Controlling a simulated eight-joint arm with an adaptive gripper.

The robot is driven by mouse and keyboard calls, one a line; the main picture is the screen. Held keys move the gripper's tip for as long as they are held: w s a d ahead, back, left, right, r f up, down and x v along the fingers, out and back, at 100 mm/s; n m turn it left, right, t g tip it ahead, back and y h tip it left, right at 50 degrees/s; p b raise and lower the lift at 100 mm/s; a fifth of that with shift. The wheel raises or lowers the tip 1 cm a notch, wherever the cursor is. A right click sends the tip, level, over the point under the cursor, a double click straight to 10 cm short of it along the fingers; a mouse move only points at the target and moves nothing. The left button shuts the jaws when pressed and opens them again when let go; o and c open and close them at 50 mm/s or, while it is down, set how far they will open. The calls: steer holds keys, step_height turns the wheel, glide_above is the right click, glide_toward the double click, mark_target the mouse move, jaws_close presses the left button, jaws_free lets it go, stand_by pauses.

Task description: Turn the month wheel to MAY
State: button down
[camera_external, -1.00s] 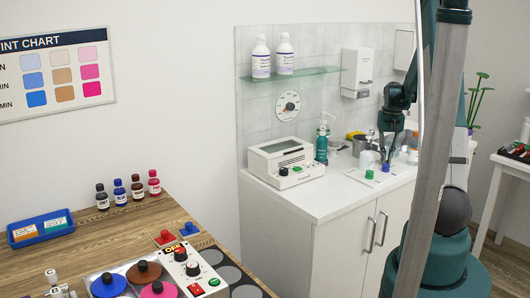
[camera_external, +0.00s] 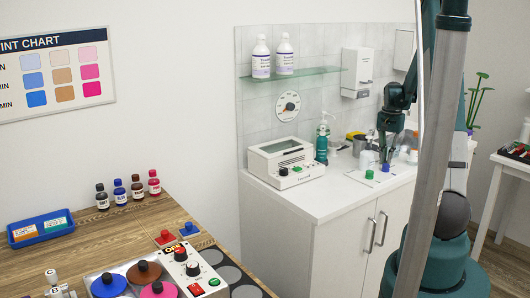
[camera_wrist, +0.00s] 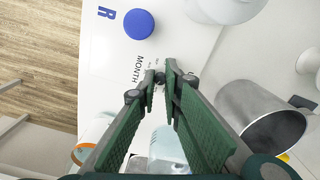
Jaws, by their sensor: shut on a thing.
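My gripper (camera_wrist: 162,84) is in the middle of the wrist view, over a white surface printed with the word MONTH (camera_wrist: 138,68). Its green fingers are close together, with a small dark knob-like piece (camera_wrist: 160,77) between the tips. This piece appears to belong to the month wheel. The wheel's face and its setting cannot be made out. In the external view my gripper (camera_external: 385,152) is low over the right part of the white counter (camera_external: 345,190), and what it holds is too small to tell there.
A blue cap (camera_wrist: 139,22) beside a blue R and a metal cup (camera_wrist: 262,115) lie close to my gripper. A green cap (camera_external: 369,174) is near it on the counter. A white device (camera_external: 286,162) and a teal pump bottle (camera_external: 321,146) stand to the left. The counter's front is clear.

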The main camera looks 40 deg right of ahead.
steer(key=c, duration=2.5)
jaws_free()
steer(key=shift+o, duration=0.2)
steer(key=shift+r, duration=0.1)
step_height(320, 180, up, 12)
steer(key=shift+a, duration=0.1)
